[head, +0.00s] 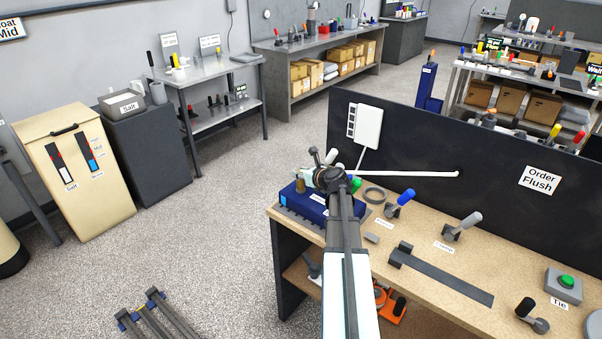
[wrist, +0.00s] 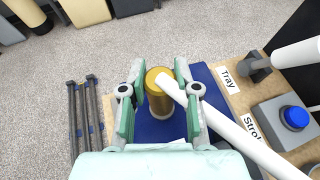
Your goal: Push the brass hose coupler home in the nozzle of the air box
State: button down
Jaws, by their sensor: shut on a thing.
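The brass hose coupler (wrist: 157,98) is a gold cylinder between the green-padded fingers of my gripper (wrist: 159,112) in the wrist view. My gripper is shut on it. A white hose (wrist: 236,133) runs from the coupler's top down to the right. The coupler (head: 300,186) also shows in the head view, just above the blue air box (head: 297,203) at the bench's left end. The air box (wrist: 207,78) lies beneath the fingers in the wrist view. A pale ring shows at the coupler's lower end. The nozzle is mostly hidden, so I cannot tell how deep the coupler sits.
A blue button box (wrist: 287,121) stands right in the wrist view.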

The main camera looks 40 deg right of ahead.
jog(key=shift+f, duration=0.45)
jog(key=c, duration=0.8)
grip_release()
jog(key=shift+o, duration=0.2)
jog(key=v, duration=1.2)
